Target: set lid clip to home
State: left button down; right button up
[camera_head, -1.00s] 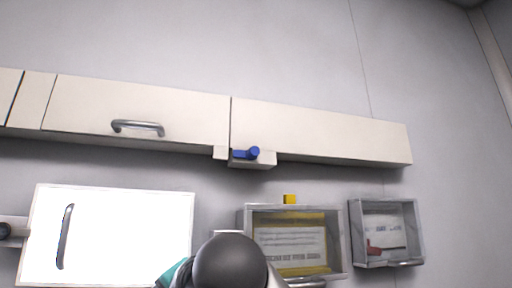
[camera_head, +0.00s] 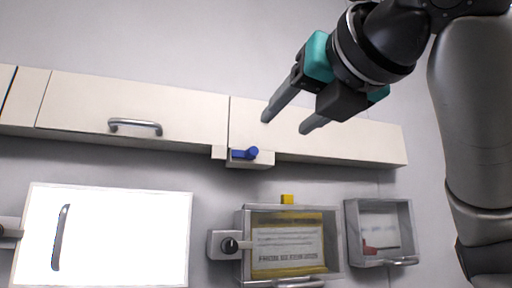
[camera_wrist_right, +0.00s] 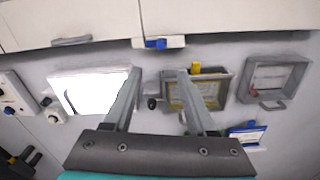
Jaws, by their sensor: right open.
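I cannot tell for sure which fitting is the lid clip. A blue lever (camera_head: 244,154) lies roughly level on a small pale block under the wall cabinet. The blue lever also shows in the right wrist view (camera_wrist_right: 156,44), as does the black knob (camera_wrist_right: 152,103). My right gripper (camera_head: 284,126) is open and empty, up and to the right of the blue lever in the picture. My left gripper is not in view.
A clear-fronted box (camera_head: 331,270) with a yellow frame and printed sheet hangs below the cabinet (camera_head: 330,135). A grey box (camera_head: 351,240) with a red piece is to its right. A bright white panel (camera_head: 120,235) with a handle is at left. A yellow block (camera_head: 287,199) tops the yellow-framed box.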

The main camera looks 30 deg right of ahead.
jog(key=p, duration=0.1)
send_near(254, 150)
jog(key=p+x, duration=0.1)
jog(key=x, duration=0.7)
jog(key=shift+w+d+p, duration=0.1)
jog(key=shift+w+p, duration=0.15)
jog(key=shift+p, duration=0.15)
grip_shut()
dwell(0.3)
dwell(1.0)
